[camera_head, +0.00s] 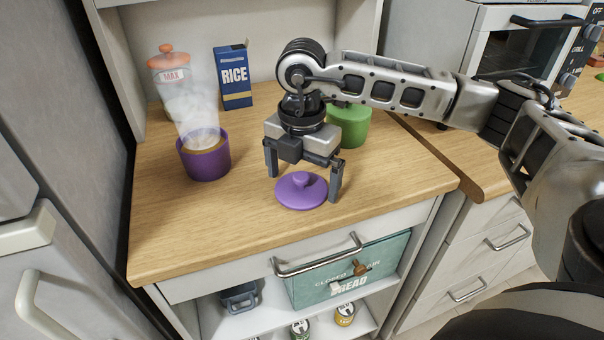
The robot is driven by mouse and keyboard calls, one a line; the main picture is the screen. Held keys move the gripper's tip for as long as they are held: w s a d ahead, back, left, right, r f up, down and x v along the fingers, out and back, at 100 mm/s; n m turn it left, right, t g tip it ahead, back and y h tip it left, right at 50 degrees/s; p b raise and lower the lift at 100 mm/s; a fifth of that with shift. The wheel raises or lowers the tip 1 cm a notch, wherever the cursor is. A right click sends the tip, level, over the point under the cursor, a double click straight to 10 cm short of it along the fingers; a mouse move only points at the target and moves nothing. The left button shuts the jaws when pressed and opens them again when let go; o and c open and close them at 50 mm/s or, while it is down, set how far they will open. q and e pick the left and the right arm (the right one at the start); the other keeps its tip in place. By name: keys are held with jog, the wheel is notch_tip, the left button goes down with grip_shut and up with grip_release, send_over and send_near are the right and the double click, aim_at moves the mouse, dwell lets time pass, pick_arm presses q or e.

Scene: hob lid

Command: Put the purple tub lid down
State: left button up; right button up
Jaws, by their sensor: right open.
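The purple lid (302,192) lies flat on the wooden counter, knob up. My right gripper (304,184) is open above it, pointing down, one finger to each side of the knob and not touching it as far as I can see. The purple tub (205,158) stands uncovered on the counter to the left, with steam rising from its light brown contents. My left gripper is not in view.
A green container (348,124) stands behind my right gripper, partly hidden by my arm. The wooden counter (185,225) is clear at front left. A drawer handle (318,257) juts out below its edge.

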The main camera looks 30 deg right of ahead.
aim_at(302, 174)
notch_tip(302, 174, up, 12)
dwell(0.4)
dwell(0.4)
